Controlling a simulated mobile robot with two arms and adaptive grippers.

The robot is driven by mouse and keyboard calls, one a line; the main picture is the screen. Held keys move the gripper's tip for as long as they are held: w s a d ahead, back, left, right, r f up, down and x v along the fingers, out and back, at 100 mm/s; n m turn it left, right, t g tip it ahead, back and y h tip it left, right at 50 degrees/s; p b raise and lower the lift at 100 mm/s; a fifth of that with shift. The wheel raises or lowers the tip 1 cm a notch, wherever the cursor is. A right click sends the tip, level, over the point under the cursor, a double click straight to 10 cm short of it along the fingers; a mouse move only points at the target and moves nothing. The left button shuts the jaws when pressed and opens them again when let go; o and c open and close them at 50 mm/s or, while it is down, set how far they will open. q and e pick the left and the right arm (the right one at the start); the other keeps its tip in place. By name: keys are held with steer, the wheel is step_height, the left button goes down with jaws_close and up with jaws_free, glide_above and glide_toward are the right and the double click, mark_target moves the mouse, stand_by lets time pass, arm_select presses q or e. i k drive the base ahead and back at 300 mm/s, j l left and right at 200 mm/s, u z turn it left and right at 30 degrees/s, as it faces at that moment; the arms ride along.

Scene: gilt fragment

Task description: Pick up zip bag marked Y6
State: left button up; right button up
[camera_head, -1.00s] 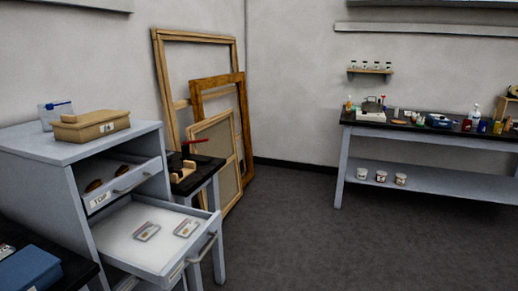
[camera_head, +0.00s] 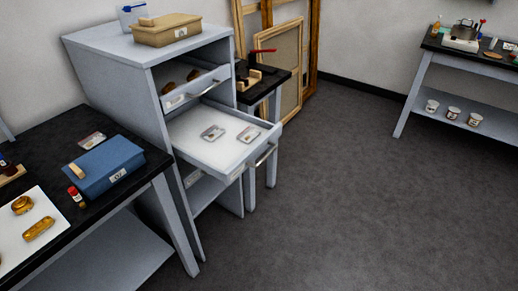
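Two small clear zip bags lie flat in the open white lower drawer (camera_head: 195,150) of the grey cabinet, a left one (camera_head: 213,132) and a right one (camera_head: 248,134). A third small flat bag-like packet (camera_head: 92,140) lies on the dark table behind the blue box. A clear bag or container with a blue top edge (camera_head: 131,14) stands on the cabinet top. Any marks on these are too small to read, so I cannot tell which is Y6. Neither of my grippers is in view.
The upper drawer (camera_head: 195,88) is partly open with brown pieces inside. A tan box (camera_head: 166,33) sits on the cabinet (camera_head: 110,48). The dark table (camera_head: 140,172) holds a blue box (camera_head: 105,165) and gilt pieces on white. Floor (camera_head: 340,200) right of the drawer is clear.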

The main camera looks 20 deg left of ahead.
mark_target(92, 141)
steer(key=u, duration=1.7)
